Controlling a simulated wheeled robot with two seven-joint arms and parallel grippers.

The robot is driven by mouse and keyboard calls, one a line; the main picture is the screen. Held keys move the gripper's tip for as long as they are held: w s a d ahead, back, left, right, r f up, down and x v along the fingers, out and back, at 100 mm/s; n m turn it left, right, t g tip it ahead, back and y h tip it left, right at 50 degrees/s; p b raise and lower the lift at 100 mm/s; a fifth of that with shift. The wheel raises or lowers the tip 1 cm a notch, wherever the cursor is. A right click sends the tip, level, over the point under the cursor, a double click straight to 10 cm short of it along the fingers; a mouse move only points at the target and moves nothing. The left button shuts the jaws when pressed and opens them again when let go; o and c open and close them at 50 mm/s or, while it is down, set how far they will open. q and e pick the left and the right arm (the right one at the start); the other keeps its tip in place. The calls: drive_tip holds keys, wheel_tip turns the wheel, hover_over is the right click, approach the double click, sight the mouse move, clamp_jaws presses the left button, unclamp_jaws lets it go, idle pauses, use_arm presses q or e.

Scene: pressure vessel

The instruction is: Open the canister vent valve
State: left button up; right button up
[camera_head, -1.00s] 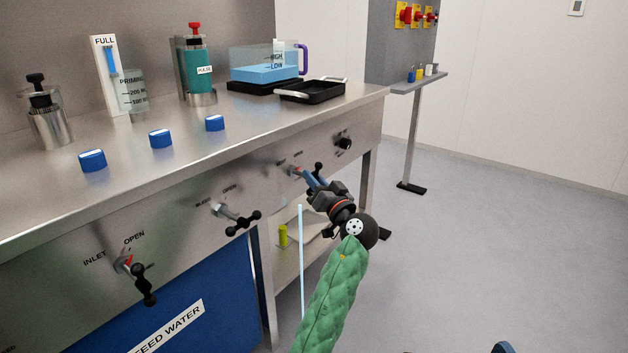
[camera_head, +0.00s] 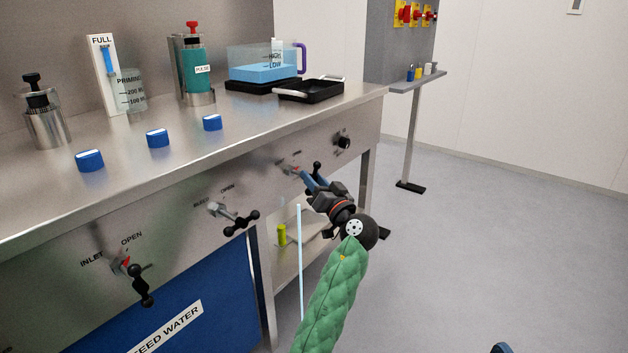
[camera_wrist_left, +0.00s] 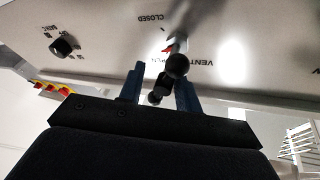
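The vent valve is on the steel front panel, right of the bleed valve. Its black ball-ended handle (camera_wrist_left: 177,66) shows in the left wrist view, with a red pointer beside it and upside-down labels for VENT, OPEN and CLOSED. In the head view its upper black knob (camera_head: 317,167) shows beside my fingers. My left gripper (camera_wrist_left: 159,84) has its two blue fingers apart, one on each side of the handle. A gap shows between the left finger and the handle; contact on the right side is unclear. In the head view my left gripper (camera_head: 311,180) partly hides the valve.
The bleed valve (camera_head: 240,220) and inlet valve (camera_head: 138,283) are to the left on the same panel. A black dial (camera_head: 343,142) is to the right. A black tray (camera_head: 310,90) and blue caps (camera_head: 158,138) are on the bench. The floor at right is clear.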

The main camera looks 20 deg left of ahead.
use_arm(q)
drive_tip(key=shift+s+r, duration=0.1)
drive_tip(key=p+v, duration=0.1)
drive_tip(key=v, duration=0.6)
drive_tip(key=shift+s+d, duration=0.25)
